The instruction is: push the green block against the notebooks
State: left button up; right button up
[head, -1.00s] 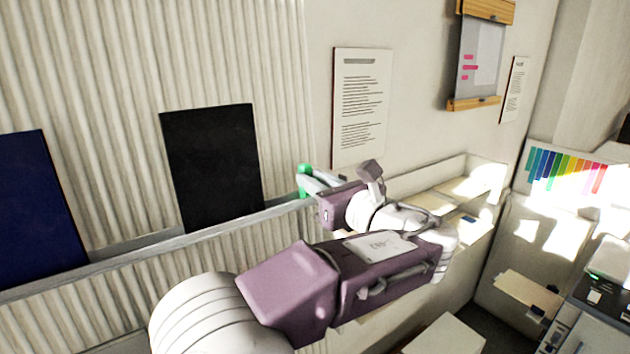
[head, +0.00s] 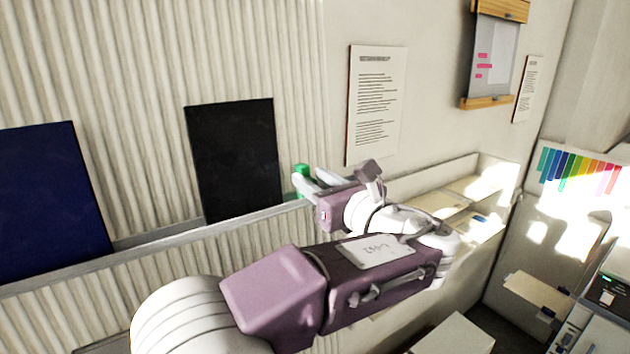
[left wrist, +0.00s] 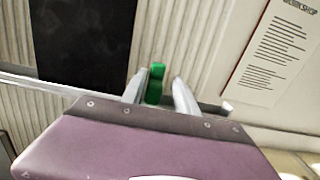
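The green block (head: 302,173) is a small upright piece at the fingertips of my left gripper (head: 306,182), just right of the black notebook. In the left wrist view the green block (left wrist: 155,84) shows between the two fingers (left wrist: 159,86), with a gap on each side, so the gripper looks open. The black notebook (head: 235,160) and the dark blue notebook (head: 50,200) stand upright against the ribbed wall, with space between them. A narrow gap shows between the block and the black notebook. The block's foot is partly hidden by the fingers. My right gripper is out of view.
A grey ledge (head: 170,236) runs along the ribbed wall below the notebooks. A printed sheet (head: 376,105) hangs on the wall to the right. A tray with papers (head: 470,190) lies behind my arm. A clipboard (head: 492,55) hangs higher up.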

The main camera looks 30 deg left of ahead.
pick_arm(q)
jog(key=shift+w+f, duration=0.1)
jog(key=shift+w, duration=0.35)
jog(key=shift+s+a, duration=0.15)
jog(key=shift+s, duration=0.45)
jog(key=b+v, duration=0.2)
jog(key=v, duration=0.6)
jog(key=shift+d, duration=0.45)
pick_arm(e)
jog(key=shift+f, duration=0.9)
